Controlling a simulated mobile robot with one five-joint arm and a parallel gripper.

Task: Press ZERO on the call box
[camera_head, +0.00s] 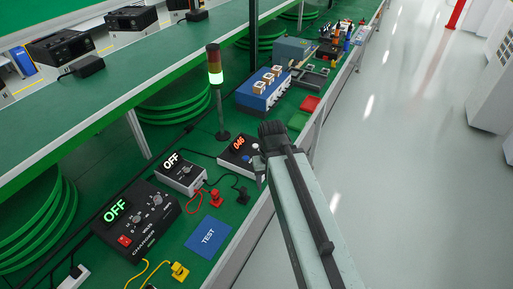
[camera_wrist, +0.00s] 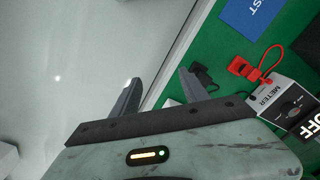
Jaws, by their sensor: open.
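The call box (camera_head: 229,149) is a dark box with a pale panel and a red display reading 046, on the green bench in the head view. Pale and blue buttons show on its right part. Their labels are too small to read, and my arm partly covers that side. My gripper (camera_head: 260,168) is at the bench's front edge, just right of the call box in the picture. In the wrist view my gripper (camera_wrist: 160,84) is open with nothing between its fingers. One finger shows over the floor, the other over the bench edge.
A meter (camera_head: 181,174) and a charger (camera_head: 137,220), both reading OFF, stand left of the call box. A signal tower (camera_head: 215,75) is lit green behind it. Red (camera_head: 216,198) and black (camera_head: 242,195) plugs and a blue TEST mat (camera_head: 208,238) lie nearby.

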